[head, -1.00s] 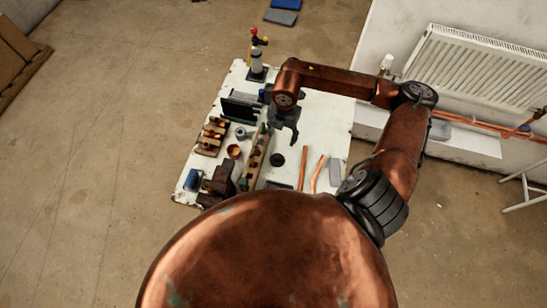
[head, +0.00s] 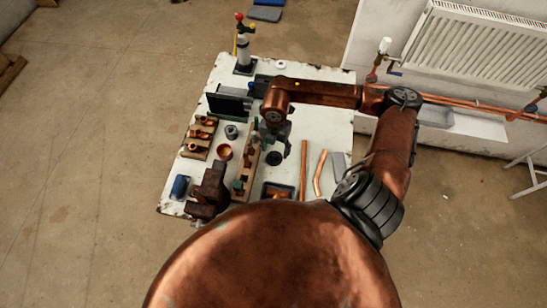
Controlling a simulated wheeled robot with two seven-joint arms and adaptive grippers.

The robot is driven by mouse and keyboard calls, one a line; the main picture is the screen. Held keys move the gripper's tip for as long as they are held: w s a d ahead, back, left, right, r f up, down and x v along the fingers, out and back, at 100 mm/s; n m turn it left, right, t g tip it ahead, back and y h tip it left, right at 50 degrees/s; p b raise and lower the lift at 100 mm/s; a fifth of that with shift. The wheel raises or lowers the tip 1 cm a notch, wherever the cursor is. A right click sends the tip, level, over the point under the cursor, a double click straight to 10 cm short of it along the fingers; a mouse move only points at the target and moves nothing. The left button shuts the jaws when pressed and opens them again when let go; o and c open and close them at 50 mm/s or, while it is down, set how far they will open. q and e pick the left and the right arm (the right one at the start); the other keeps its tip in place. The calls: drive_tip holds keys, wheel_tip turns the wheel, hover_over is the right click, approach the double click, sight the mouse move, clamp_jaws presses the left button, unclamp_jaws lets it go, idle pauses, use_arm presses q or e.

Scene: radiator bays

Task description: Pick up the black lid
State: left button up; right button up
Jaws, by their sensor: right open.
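The black lid (head: 274,158) looks like a small dark round disc. It lies flat on the white worktable (head: 330,110), right of a wooden rack of parts. My right gripper (head: 277,147) points down just above and behind the lid in the picture, open and empty. I cannot tell its height above the lid, but no contact shows. My left gripper is not in view.
Left of the lid are the wooden rack (head: 246,170), a copper cup (head: 224,152) and a brown vise (head: 209,190). A dark tray (head: 277,190) lies nearer me. Copper pipes (head: 304,170) lie to the right. A radiator (head: 480,60) hangs on the wall.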

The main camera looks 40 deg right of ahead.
sight(274, 155)
drive_tip(key=f, duration=0.5)
drive_tip(key=shift+a, duration=0.2)
drive_tip(key=shift+c, duration=0.7)
drive_tip(key=c, duration=0.4)
drive_tip(key=shift+o, duration=0.2)
drive_tip(key=shift+r, duration=0.1)
drive_tip(key=shift+r, duration=0.1)
